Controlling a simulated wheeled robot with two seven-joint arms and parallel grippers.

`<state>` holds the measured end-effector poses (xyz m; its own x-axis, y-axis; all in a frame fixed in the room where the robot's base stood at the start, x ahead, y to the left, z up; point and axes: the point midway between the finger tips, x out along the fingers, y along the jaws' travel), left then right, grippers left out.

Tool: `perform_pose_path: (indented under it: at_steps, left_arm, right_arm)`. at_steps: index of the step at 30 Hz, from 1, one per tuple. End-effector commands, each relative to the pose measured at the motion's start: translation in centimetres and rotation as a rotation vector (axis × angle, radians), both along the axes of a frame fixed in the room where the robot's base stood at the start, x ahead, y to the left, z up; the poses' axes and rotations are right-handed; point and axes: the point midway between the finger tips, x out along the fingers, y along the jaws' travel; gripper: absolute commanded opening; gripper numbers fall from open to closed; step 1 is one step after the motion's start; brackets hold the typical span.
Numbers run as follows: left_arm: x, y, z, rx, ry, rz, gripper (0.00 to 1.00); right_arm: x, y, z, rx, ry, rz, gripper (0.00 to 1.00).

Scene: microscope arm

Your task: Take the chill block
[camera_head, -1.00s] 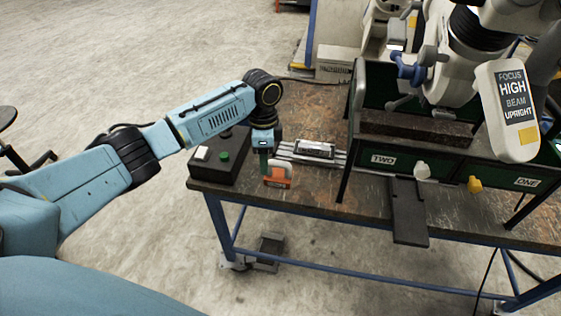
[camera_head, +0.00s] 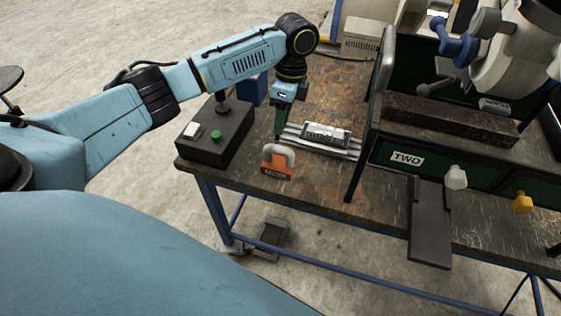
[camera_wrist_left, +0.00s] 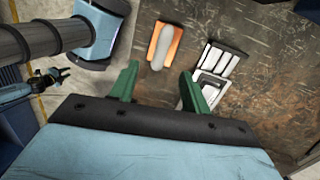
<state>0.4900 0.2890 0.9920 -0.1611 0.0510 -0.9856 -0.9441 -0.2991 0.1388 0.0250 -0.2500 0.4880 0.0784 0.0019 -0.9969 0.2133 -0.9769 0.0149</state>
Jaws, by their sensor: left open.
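A silver ribbed metal block (camera_head: 326,136) with a dark labelled plate lies flat on the bench and looks like the chill block. A small orange block (camera_head: 277,168) with a pale handle stands to its left, nearer the front edge. My left gripper (camera_head: 278,124) points down, open and empty, behind the orange block and left of the silver one. In the left wrist view the open fingers (camera_wrist_left: 158,86) have the orange block (camera_wrist_left: 164,46) ahead of their gap. The silver block (camera_wrist_left: 222,62) is to the right, partly hidden by the right finger. My right gripper is out of view.
A black control box (camera_head: 215,140) with a green button stands at the bench's left corner. The green-panelled stand marked TWO (camera_head: 407,159), with a white knob (camera_head: 456,177) and a yellow knob (camera_head: 523,203), blocks the right side. Bare bench (camera_head: 318,185) lies between.

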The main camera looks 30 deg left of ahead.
Motion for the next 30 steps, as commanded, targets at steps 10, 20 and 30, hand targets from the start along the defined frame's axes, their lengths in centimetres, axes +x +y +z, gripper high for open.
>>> perform_pose_path:
  at_steps: [10,20,30]
  left_arm:
    - [-0.9,0.3,-5.5,0.001,0.003,0.000,0.47]
    - [-1.0,0.2,-9.3,0.001,0.003,0.001,0.47]
    - [-1.4,0.3,-11.0,0.001,0.001,0.000,0.47]
  right_arm:
    - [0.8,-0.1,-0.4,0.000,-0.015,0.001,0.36]
    - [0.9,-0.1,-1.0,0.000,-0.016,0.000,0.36]
    - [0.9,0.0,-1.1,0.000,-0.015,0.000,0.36]
